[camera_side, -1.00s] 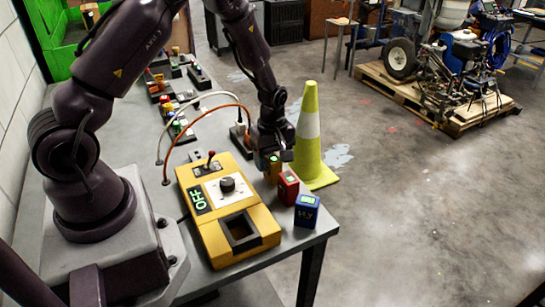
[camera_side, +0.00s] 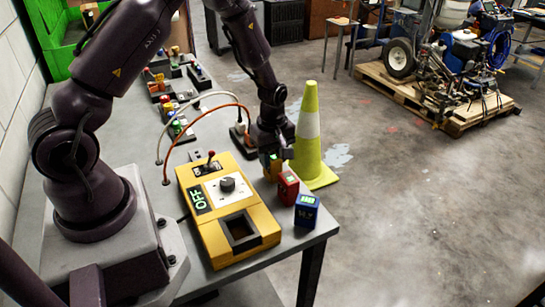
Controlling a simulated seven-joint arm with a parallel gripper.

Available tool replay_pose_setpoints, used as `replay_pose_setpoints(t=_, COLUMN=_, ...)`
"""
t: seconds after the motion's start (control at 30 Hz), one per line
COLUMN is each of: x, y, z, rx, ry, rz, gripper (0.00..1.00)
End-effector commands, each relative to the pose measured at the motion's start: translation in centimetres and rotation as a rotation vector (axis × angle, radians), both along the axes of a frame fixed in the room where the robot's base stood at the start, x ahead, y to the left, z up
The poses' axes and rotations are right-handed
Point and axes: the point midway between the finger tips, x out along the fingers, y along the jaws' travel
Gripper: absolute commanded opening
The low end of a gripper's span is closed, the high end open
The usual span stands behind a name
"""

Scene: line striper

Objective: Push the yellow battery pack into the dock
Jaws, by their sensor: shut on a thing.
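The yellow battery pack (camera_side: 274,168) is at the right edge of the bench, in a row with a red pack (camera_side: 288,188) and a blue pack (camera_side: 306,210). My gripper (camera_side: 272,156) is over the yellow pack, shut on it; the fingers hide part of it. I cannot tell whether the pack touches the bench. The dock (camera_side: 260,240) is a dark square opening in the near end of the yellow control box (camera_side: 215,220). The dock looks empty. The box also has a dark knob, a red-tipped lever and a display reading OFF.
White and orange cables (camera_side: 205,140) arch over the bench behind the box. Several small switches and blocks (camera_side: 170,100) lie farther back. A yellow-green cone (camera_side: 312,140) stands on the floor close beyond the bench edge. The bench's near corner (camera_side: 310,240) is clear.

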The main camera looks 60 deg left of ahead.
Motion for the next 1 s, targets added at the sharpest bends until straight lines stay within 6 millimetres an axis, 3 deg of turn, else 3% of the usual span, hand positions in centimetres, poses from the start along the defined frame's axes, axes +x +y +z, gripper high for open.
replay_pose_setpoints(t=0.47, x=0.0, y=0.0, z=0.9, rx=0.000, ry=-0.001, rz=0.000, gripper=0.15)
replay_pose_setpoints(t=1.0, x=0.0, y=0.0, z=3.6, rx=0.001, ry=-0.002, rz=0.000, gripper=0.15)
